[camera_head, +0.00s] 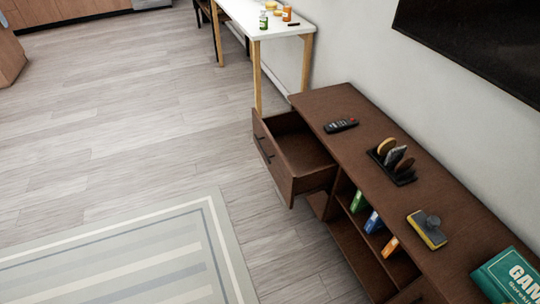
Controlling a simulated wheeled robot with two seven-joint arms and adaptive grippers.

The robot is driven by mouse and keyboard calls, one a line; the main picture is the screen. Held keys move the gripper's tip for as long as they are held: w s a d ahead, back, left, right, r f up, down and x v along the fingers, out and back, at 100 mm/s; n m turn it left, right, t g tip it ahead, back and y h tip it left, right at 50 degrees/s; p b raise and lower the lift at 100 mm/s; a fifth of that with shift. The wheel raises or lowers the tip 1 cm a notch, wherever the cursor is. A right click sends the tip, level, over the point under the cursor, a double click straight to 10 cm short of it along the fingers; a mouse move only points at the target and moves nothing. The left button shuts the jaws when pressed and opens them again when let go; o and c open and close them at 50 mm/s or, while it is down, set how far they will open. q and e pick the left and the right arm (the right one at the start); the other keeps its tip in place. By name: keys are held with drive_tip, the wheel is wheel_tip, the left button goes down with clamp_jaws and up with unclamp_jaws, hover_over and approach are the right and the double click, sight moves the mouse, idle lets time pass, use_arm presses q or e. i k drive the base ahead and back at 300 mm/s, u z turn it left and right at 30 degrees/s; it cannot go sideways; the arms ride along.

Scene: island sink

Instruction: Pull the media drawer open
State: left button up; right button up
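The media drawer (277,166) is in the far end of a dark brown media cabinet (365,165). It stands pulled out toward the left, and its inside shows empty where I can see it. A dark bar handle (264,149) is on its front panel. Neither of my grippers is in the head view, and nothing touches the drawer.
On the cabinet top are a remote (341,125), a dark rack (393,165), a yellow-and-grey block (427,230) and a teal book (508,277). Books (373,222) stand on the open shelf. A white table (262,20) is behind. The floor beside the striped rug (130,262) is clear.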

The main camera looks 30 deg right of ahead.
sight(299, 163)
drive_tip(key=z, duration=0.8)
drive_tip(key=i, duration=0.65)
drive_tip(key=u, duration=0.75)
